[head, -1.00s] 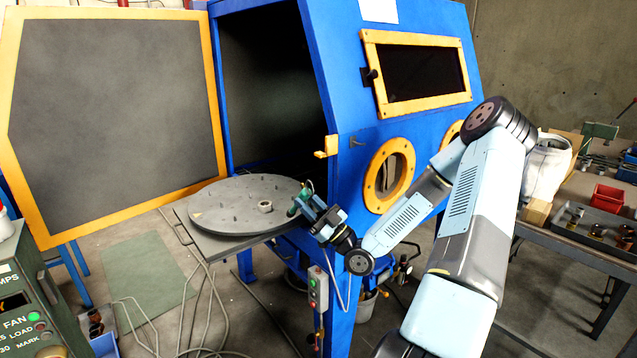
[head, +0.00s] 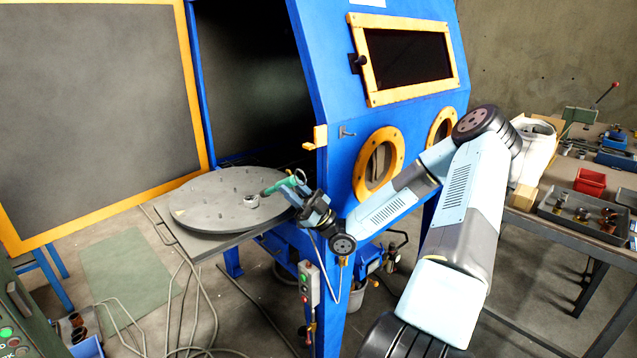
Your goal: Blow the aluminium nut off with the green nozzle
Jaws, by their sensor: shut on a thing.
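The aluminium nut (head: 251,201) is a small pale ring on the round grey turntable (head: 200,212), right of its middle. My gripper (head: 303,198) is at the turntable's right edge, shut on the green nozzle (head: 281,184). The nozzle points left and slightly down, with its tip close to the nut. I cannot tell whether the tip touches it. The gripper's fingers partly hide the nozzle's rear end.
Several short pegs stand up from the turntable. The blue cabinet (head: 325,45) is open, its yellow-framed door (head: 95,110) swung left. A control box (head: 308,284) hangs below my gripper. A bench (head: 570,225) with a red bin (head: 590,182) stands right.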

